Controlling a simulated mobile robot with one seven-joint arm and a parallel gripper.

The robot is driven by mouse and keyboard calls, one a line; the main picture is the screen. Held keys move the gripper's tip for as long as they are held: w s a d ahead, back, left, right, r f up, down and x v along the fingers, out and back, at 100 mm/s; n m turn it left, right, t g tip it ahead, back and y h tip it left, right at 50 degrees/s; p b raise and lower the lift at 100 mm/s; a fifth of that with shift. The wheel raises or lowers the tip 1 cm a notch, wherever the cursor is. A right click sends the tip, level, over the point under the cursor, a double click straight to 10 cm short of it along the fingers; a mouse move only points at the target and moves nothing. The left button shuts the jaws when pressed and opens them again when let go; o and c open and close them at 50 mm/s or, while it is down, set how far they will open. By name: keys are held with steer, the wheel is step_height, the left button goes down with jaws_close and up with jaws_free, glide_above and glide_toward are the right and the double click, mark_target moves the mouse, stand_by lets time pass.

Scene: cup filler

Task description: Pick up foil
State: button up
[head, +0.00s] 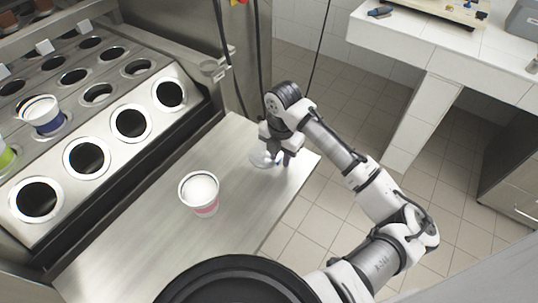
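The foil (262,159) looks like a small pale, shiny disc on the steel table, near its far right part. My gripper (283,160) is low over the table beside the disc, on its right, pointing down. The gripper is small and dark here, so I cannot tell whether its fingers are open or shut, or whether they touch the foil. Part of the disc may be hidden behind the gripper.
A cup (199,192) with white contents and a pink band stands upright on the steel table (130,232). The cup filler (108,160) with rows of round holes is on the left, and another cup (41,111) sits there. Table space between cup and gripper is clear.

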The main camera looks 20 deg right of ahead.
jaws_close()
steer(key=shift+r, duration=0.1)
stand_by(0.3)
